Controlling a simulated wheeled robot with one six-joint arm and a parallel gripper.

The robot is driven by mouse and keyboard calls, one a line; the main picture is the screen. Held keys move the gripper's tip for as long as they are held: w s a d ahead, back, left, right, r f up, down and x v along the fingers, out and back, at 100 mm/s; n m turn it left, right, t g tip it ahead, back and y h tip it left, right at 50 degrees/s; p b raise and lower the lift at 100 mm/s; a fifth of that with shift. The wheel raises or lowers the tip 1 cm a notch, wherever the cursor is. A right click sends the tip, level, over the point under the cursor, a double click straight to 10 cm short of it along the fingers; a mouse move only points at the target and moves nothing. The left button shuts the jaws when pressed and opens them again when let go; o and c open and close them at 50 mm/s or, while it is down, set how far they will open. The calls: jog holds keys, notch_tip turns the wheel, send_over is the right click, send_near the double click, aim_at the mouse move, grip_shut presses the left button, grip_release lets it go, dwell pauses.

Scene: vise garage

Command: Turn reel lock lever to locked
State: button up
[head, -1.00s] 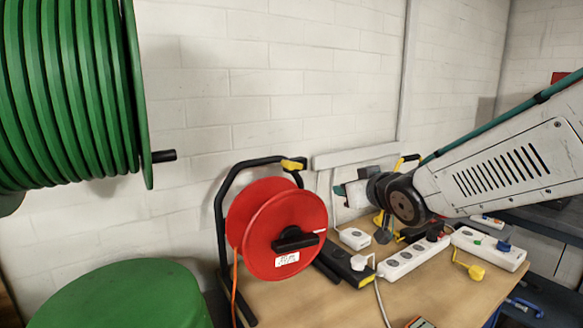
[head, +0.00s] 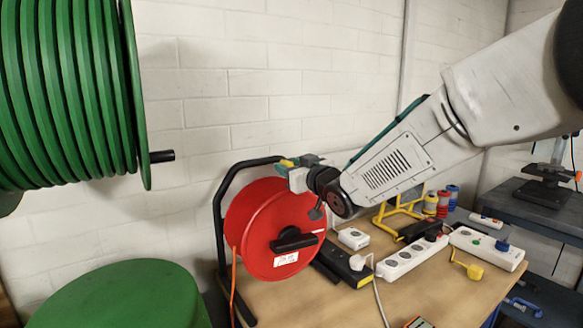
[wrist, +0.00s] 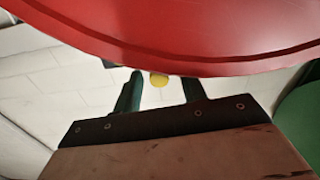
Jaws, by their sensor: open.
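The red cable reel (head: 262,215) stands on the wooden bench in a black tube frame. A lever with a yellow end (head: 287,163) sits at the top right of that frame, mostly hidden by my gripper in the head view. My gripper (head: 291,166) is open at the upper right of the reel. In the wrist view its two dark green fingers (wrist: 158,88) point up the picture, with the yellow lever end (wrist: 158,79) between them. I cannot tell whether they touch it. The red reel rim (wrist: 190,45) fills the top of the wrist view.
A large green hose reel (head: 70,95) is at left, with a green round thing (head: 120,298) below. Power strips (head: 410,258) and a black box with a plug (head: 345,262) lie right of the reel. A white brick wall (head: 260,100) stands close behind.

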grip_shut()
jog(key=shift+r, duration=0.1)
jog(key=shift+w+d+r+m, duration=0.5)
jog(key=shift+d+m, duration=0.2)
jog(key=shift+m, duration=1.65)
jog(key=shift+w+d+r+m, duration=0.45)
jog(key=shift+d+m, duration=0.2)
jog(key=shift+m, duration=1.65)
jog(key=shift+w+d+r+m, duration=0.5)
jog(key=shift+d+m, duration=0.2)
jog(key=shift+m, duration=1.65)
grip_release()
